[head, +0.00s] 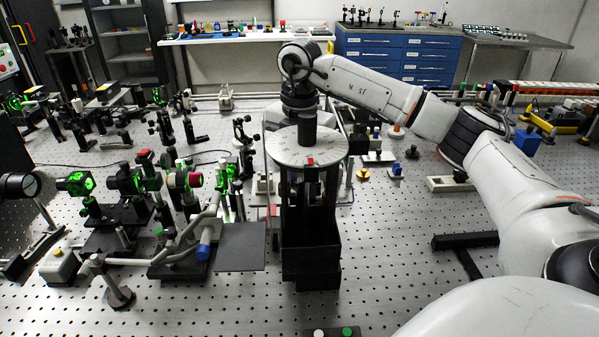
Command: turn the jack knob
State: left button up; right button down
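A round pale platform (283,150) with fine marks and a red tag (310,161) at its front edge stands in the middle of the bench. It sits on a tall black frame (311,240), which looks like the jack. A dark upright cylinder (307,130) rises from the platform's middle; I cannot tell for sure that it is the knob. My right arm reaches in from the right, and its black wrist end (300,98) points down directly over this cylinder. The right fingertips are not clear, so their opening and any contact cannot be told. My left gripper is out of view.
Optics with green-lit lenses (75,183) crowd the bench on the left, close to a flat dark plate (241,247). Small mounts and a blue block (527,141) stand at the right. Bare perforated bench (385,265) lies right of the frame.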

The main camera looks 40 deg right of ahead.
aim_at(299, 180)
jog(key=shift+s+f+m, duration=0.15)
jog(key=shift+f+m, duration=0.2)
jog(key=shift+m, duration=0.05)
jog(key=c, duration=1.6)
grip_release()
jog(key=shift+o, duration=0.2)
jog(key=shift+r, duration=0.15)
notch_tip(299, 180, up, 10)
jog(key=shift+r, duration=0.15)
